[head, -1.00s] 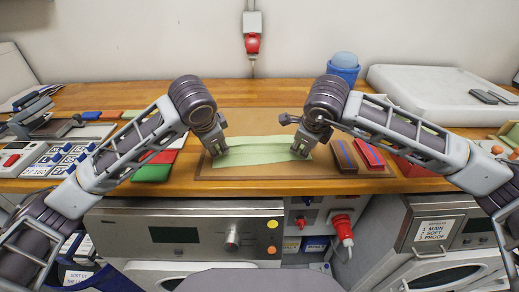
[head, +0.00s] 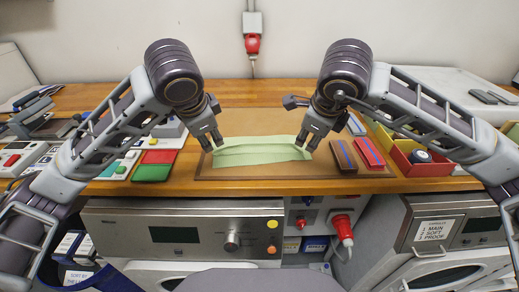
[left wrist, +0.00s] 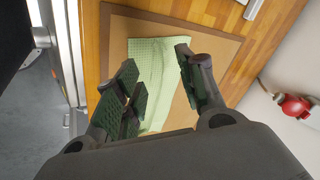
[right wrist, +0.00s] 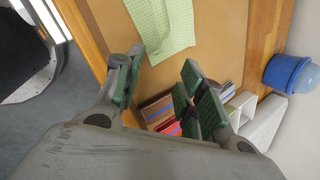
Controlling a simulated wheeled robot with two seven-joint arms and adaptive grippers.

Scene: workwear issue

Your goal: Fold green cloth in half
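The pale green cloth (head: 262,153) lies as a wide strip on the brown mat, with a crease or layer edge running lengthwise across it. Whether its edges line up cannot be told. My left gripper (head: 212,147) is open and empty above the cloth's left end. In the left wrist view the checked cloth (left wrist: 155,70) shows beyond the parted fingers. My right gripper (head: 308,146) is open and empty by the cloth's right end. In the right wrist view the cloth (right wrist: 165,22) lies beyond the parted fingers, apart from them.
The brown mat (head: 225,187) has bare room around the cloth. Brown and red blocks with blue stripes (head: 368,153) lie at its right, near a red-and-yellow bin (head: 408,165). Red and green pieces (head: 152,172) lie left. The counter's front edge is close.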

